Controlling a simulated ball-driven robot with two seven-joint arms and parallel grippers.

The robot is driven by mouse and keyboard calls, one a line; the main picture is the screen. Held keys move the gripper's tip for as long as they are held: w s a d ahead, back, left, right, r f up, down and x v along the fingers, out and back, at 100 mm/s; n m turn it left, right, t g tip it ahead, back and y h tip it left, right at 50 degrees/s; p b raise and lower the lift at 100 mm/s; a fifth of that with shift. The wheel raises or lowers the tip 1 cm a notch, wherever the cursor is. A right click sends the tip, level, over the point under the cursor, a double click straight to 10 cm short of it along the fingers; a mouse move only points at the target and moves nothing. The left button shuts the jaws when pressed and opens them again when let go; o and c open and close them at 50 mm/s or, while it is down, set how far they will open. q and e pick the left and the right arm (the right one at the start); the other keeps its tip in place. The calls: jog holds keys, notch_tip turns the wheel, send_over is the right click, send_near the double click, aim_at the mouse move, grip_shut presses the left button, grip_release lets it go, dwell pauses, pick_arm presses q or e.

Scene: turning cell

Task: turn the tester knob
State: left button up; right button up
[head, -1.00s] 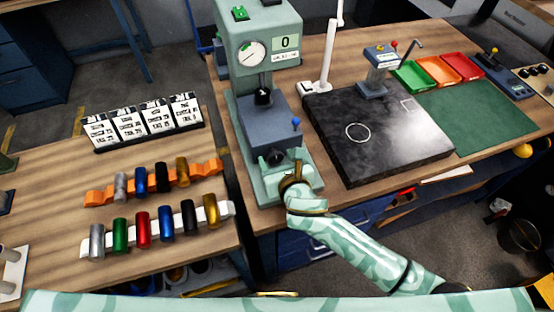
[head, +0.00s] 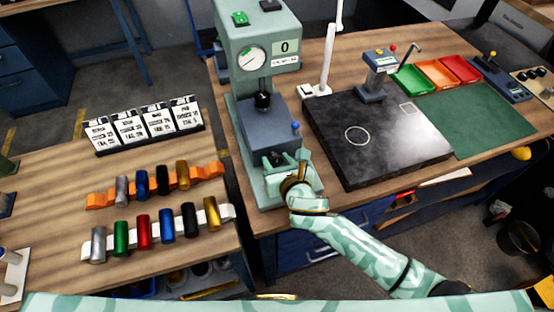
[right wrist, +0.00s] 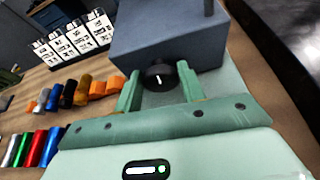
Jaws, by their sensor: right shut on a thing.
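The tester (head: 258,100) is a tall pale green machine with a round gauge (head: 251,55), a display reading 0 and a blue-grey block (head: 268,127) low on its front. Its knob (right wrist: 158,79) is black and round with a short white mark, on the block's front face in the right wrist view. My right gripper (head: 284,160) is shut on the knob, with one pale green finger on each side of it in the right wrist view (right wrist: 158,84). In the head view the gripper mostly hides the knob. My left gripper is not in view.
A blue-tipped lever (head: 296,126) stands up at the block's right. A dark stone plate (head: 385,150) lies right of the tester. Racks of coloured cylinders (head: 155,230) and printed cards (head: 148,126) are on the left table. A gap separates the two tables.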

jog(key=shift+r+m+y+p, duration=0.1)
jog(key=shift+m+y+p, duration=0.25)
jog(key=shift+m+y, duration=0.05)
jog(key=shift+d+m+y, duration=0.15)
jog(key=shift+m+y, duration=0.15)
jog(key=shift+m, duration=0.2)
jog(key=shift+f+m+g+y, duration=0.2)
jog(key=shift+m+g+y, duration=0.1)
jog(key=shift+m+y, duration=0.55)
jog(key=shift+d+m, duration=0.1)
jog(key=shift+m, duration=0.15)
jog(key=o, duration=0.9)
jog(key=shift+o, duration=0.2)
jog(key=shift+s+d+r+p, duration=0.15)
jog(key=shift+s+d+p, duration=0.1)
jog(key=shift+s+p, duration=0.05)
jog(key=p+v, duration=0.1)
jog(key=v, duration=1.4)
jog(key=shift+s, duration=0.2)
